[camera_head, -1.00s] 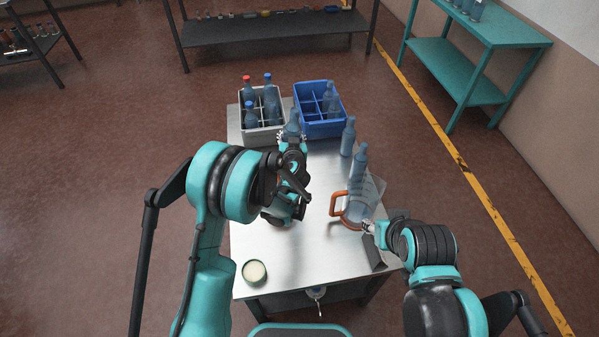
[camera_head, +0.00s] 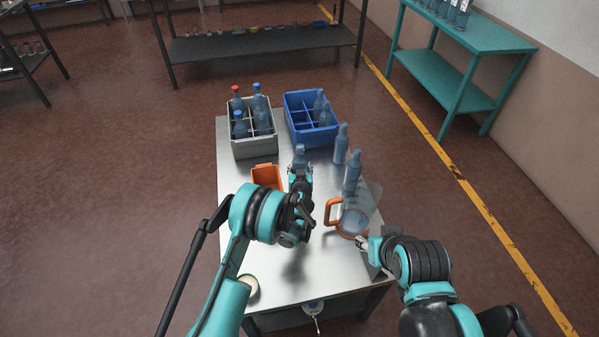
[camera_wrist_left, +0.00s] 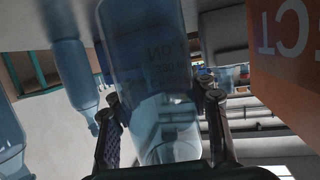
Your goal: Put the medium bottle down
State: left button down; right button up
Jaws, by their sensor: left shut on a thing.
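My left gripper (camera_head: 300,168) is shut on a blue-grey translucent bottle (camera_head: 299,154), held upright over the middle of the table, in front of the crates. In the left wrist view the bottle (camera_wrist_left: 150,70) fills the space between the two fingers (camera_wrist_left: 160,110), and the picture is upside down. Whether its base touches the table is hidden by the gripper. My right gripper (camera_head: 362,242) is beside the clear jug with an orange handle (camera_head: 333,211) at the table's right; its fingers are too small to read.
A grey crate (camera_head: 256,148) with several bottles and a blue crate (camera_head: 297,122) with bottles stand at the back. An orange bin (camera_head: 266,175) is left of the held bottle. Two bottles (camera_head: 341,143) (camera_head: 352,172) stand to its right.

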pick_arm(q)
notch_tip(320, 180, down, 2)
jog(key=shift+f+b, duration=0.15)
jog(key=shift+b, duration=0.15)
jog(key=c, duration=1.3)
grip_release()
jog(key=shift+c, duration=0.2)
jog(key=o, duration=0.6)
